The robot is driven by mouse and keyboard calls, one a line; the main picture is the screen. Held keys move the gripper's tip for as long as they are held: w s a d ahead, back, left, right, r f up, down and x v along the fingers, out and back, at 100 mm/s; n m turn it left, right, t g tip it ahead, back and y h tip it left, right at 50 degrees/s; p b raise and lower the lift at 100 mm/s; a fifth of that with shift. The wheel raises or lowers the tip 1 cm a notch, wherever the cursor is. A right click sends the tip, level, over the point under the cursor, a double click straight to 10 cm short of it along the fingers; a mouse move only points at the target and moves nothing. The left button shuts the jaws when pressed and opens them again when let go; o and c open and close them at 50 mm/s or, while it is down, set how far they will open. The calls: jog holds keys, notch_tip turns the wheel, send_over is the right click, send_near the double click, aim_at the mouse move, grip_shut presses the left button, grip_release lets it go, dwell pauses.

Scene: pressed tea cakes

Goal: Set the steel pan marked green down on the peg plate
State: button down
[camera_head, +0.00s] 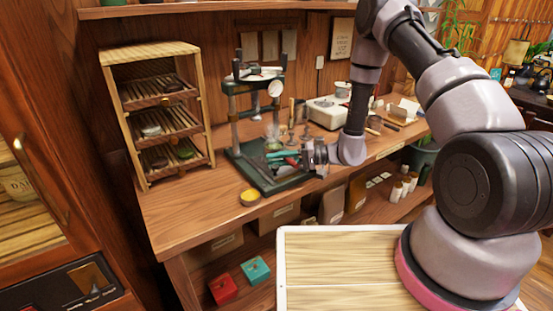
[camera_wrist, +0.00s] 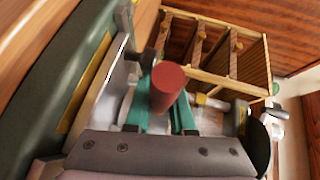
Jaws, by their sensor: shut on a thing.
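My gripper (camera_head: 284,156) has teal fingers and reaches left over the dark green base (camera_head: 291,184) of the press stand on the workbench. In the wrist view, my gripper (camera_wrist: 162,118) is shut around a red-brown cylindrical handle (camera_wrist: 168,82). Pale steel surfaces (camera_wrist: 112,98) show beside the fingers and seem to belong to the steel pan; most of it is hidden by the fingers and handle. Its green mark is not clear. I cannot make out the peg plate for certain, nor whether the pan touches anything below.
The press stand (camera_head: 234,120) with its dial rises behind my gripper. A yellow round tin (camera_head: 249,197) sits near the bench's front edge. A white device (camera_head: 325,114) is at right. Bare bench (camera_head: 185,215) lies at front left.

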jog(key=shift+f, duration=0.3)
jog(key=c, duration=0.7)
grip_release()
jog(key=shift+d, duration=0.15)
